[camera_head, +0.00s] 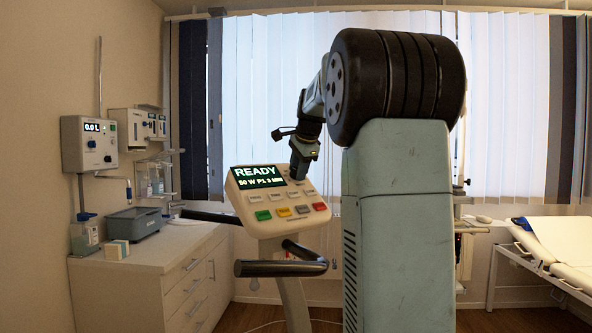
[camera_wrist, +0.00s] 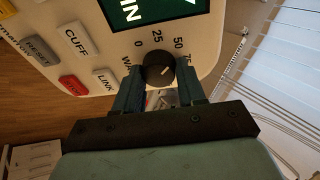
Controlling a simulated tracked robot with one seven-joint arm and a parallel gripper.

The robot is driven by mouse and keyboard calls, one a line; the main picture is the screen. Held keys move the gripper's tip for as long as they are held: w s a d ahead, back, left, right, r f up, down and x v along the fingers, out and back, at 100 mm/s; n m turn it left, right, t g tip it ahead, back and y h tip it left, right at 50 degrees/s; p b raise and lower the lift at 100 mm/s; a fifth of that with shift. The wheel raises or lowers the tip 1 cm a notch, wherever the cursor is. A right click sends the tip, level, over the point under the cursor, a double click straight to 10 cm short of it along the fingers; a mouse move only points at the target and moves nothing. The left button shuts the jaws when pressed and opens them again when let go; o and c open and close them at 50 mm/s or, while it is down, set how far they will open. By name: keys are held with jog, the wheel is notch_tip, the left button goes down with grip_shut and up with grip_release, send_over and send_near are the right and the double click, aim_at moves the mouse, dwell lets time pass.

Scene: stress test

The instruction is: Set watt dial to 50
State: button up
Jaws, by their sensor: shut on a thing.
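The watt dial (camera_wrist: 157,64) is a dark round knob on the cream console (camera_wrist: 98,22). Printed marks 0, 25 and 50 curve around it in the wrist view, and another mark is partly hidden. The knob's white line slants up and right, roughly toward the 50. My gripper (camera_wrist: 158,82) is shut on the dial, one finger on each side. In the head view my gripper (camera_head: 300,168) reaches the console's upper right, and the dial is hidden there. The console screen (camera_head: 258,177) shows READY and what looks like 50 W.
Several buttons lie on the console, including a red button (camera_wrist: 74,85) close to my gripper. Dark handlebars (camera_head: 280,268) stick out below the console. A white cabinet (camera_head: 165,268) stands at the left, and a bed (camera_head: 565,240) is at the right.

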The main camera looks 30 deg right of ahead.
dwell(0.4)
jog(key=o, duration=0.8)
jog(key=shift+c, duration=0.2)
jog(key=v, duration=1.3)
jog(key=shift+s+r, duration=0.15)
jog(key=shift+r, duration=0.2)
